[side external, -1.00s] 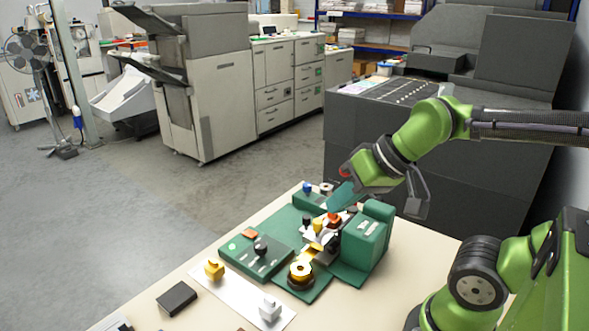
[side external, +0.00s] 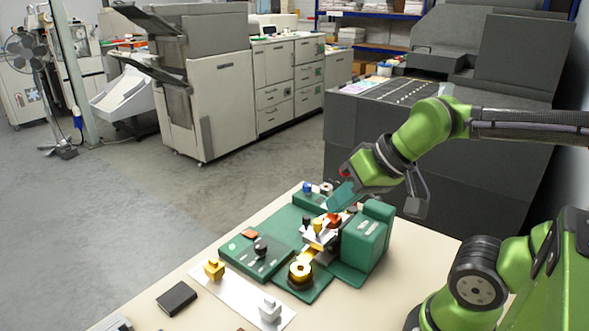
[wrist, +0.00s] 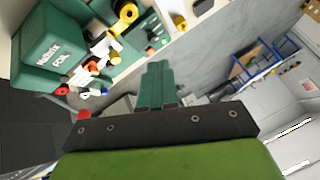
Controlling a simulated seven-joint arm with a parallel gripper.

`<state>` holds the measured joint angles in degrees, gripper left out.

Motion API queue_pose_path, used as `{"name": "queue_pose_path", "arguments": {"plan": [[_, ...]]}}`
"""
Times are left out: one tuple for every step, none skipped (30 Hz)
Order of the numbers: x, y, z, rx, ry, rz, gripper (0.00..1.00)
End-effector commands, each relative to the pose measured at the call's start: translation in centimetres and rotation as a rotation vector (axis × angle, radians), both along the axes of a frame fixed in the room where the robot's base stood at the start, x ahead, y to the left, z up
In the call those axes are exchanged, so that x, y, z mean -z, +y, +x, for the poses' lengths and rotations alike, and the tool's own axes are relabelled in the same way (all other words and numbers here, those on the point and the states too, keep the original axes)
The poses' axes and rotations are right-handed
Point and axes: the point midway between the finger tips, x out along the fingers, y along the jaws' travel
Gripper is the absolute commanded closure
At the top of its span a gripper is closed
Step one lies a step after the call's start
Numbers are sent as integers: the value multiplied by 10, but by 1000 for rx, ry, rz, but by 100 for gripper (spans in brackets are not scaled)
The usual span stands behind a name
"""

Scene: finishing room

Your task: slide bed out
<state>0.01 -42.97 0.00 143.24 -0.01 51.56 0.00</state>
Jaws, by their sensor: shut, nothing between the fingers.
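The green tabletop machine (side external: 362,246) stands on the bench; its lettered housing also shows in the wrist view (wrist: 62,50), upper left. A small pale bed-like plate (side external: 316,239) sits beside the housing, among black, yellow and red parts. A yellow knob (side external: 317,226) rises from it and a red-orange part (side external: 334,219) is behind it. My gripper (side external: 338,197) is shut and empty, with its teal fingers together above and behind these parts. The fingers also show in the wrist view (wrist: 157,78). I cannot tell whether a fingertip touches the red-orange part.
A gold-and-black round knob (side external: 300,271) and a green control panel (side external: 257,258) are in front. A black box (side external: 176,298) lies to the left. The bench has bare room at right front.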

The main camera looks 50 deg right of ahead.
Motion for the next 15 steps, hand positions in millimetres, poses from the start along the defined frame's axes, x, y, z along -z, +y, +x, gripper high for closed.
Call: {"name": "queue_pose_path", "arguments": {"plan": [[0,0,0,0,0,0,100],[0,0,0,0,0,0,100],[0,0,0,0,0,0,100],[0,0,0,0,0,0,100],[0,0,0,0,0,0,100],[0,0,0,0,0,0,100],[0,0,0,0,0,0,100],[0,0,0,0,0,0,100],[0,0,0,0,0,0,100],[0,0,0,0,0,0,100],[0,0,0,0,0,0,100],[0,0,0,0,0,0,100],[0,0,0,0,0,0,98],[0,0,0,0,0,0,94],[1,0,0,0,5,0,88]]}}
